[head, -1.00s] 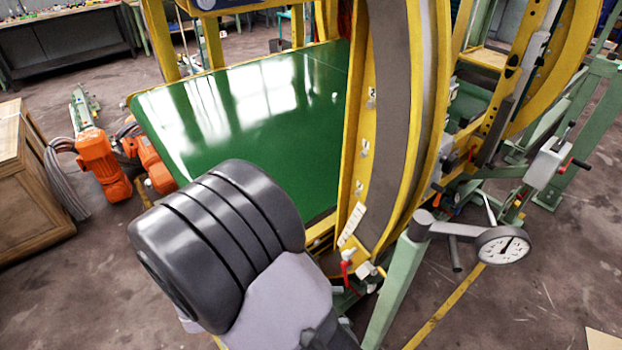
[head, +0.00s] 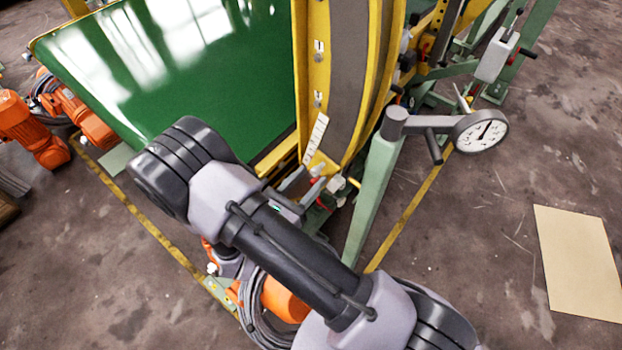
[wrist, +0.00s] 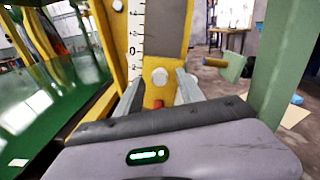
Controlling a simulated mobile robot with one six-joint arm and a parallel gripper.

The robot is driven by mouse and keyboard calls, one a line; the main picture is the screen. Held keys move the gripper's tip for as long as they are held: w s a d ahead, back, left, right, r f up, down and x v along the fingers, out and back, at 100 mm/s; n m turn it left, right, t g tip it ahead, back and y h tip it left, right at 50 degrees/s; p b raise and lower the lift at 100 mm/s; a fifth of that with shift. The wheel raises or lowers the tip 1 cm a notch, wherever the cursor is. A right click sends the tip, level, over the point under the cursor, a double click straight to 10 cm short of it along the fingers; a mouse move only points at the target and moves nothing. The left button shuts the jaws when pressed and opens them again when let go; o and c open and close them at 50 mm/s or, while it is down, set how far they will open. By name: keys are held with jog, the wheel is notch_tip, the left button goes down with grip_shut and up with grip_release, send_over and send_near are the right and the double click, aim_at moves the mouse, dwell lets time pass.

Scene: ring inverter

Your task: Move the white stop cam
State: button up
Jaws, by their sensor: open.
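A small white block (head: 336,184), which looks like the white stop cam, sits at the foot of the yellow ring (head: 318,60), below the white scale strip (head: 316,138). In the wrist view a white part (wrist: 182,96) shows low on the yellow ring, partly hidden by the right finger; I cannot tell for sure that it is the cam. A round white bolt head (wrist: 159,76) and a red part (wrist: 158,103) show between the fingers. My gripper (wrist: 158,88) is open, its fingers facing the ring's foot. No hold on anything shows. It also shows in the head view (head: 304,184).
A green belt table (head: 170,70) lies left of the ring. A green post (head: 376,190) with a dial gauge (head: 480,131) stands close on the right. Orange motors (head: 70,115) stand at the left. Floor at the right is open, with a beige sheet (head: 577,262).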

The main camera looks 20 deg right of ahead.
jog(key=shift+w+d, duration=0.4)
jog(key=shift+d, duration=0.1)
jog(key=shift+c, duration=0.5)
grip_shut()
dwell(0.6)
